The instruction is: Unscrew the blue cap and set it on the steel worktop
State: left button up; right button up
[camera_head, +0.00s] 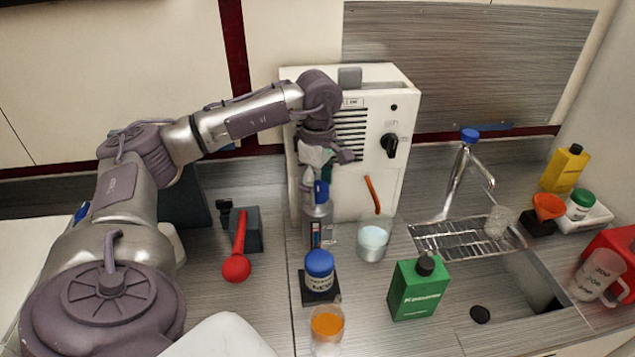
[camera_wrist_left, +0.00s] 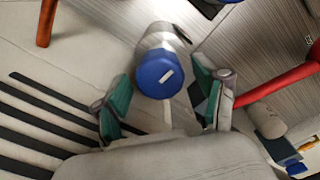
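The blue cap (camera_head: 321,192) sits on an upright, grey-silver bottle (camera_head: 317,226) in front of the white machine. In the left wrist view the round blue cap (camera_wrist_left: 160,75) has a small white mark on top. My left gripper (camera_head: 318,180) points down right above the bottle. In the left wrist view its teal-padded fingers (camera_wrist_left: 162,90) are open, one on each side of the cap, with gaps showing. Part of the bottle is hidden behind the cap there. My right gripper is not in view. The steel worktop (camera_head: 275,285) is bare around the front left.
The white machine (camera_head: 375,185) stands close behind. A blue-lidded jar (camera_head: 320,281), an orange-filled glass (camera_head: 327,325), a beaker (camera_head: 373,243) and a green bottle (camera_head: 417,290) stand nearby. A red-knobbed lever (camera_head: 238,262) is left. The sink is right.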

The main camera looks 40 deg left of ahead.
aim_at(318, 187)
pick_arm(q)
jog(key=c, duration=0.9)
jog(key=shift+o, duration=0.2)
jog(key=n, duration=0.5)
jog(key=shift+r+p, duration=0.1)
jog(key=shift+p, duration=0.25)
jog(key=shift+r+p, duration=1.8)
jog(key=shift+r, duration=0.6)
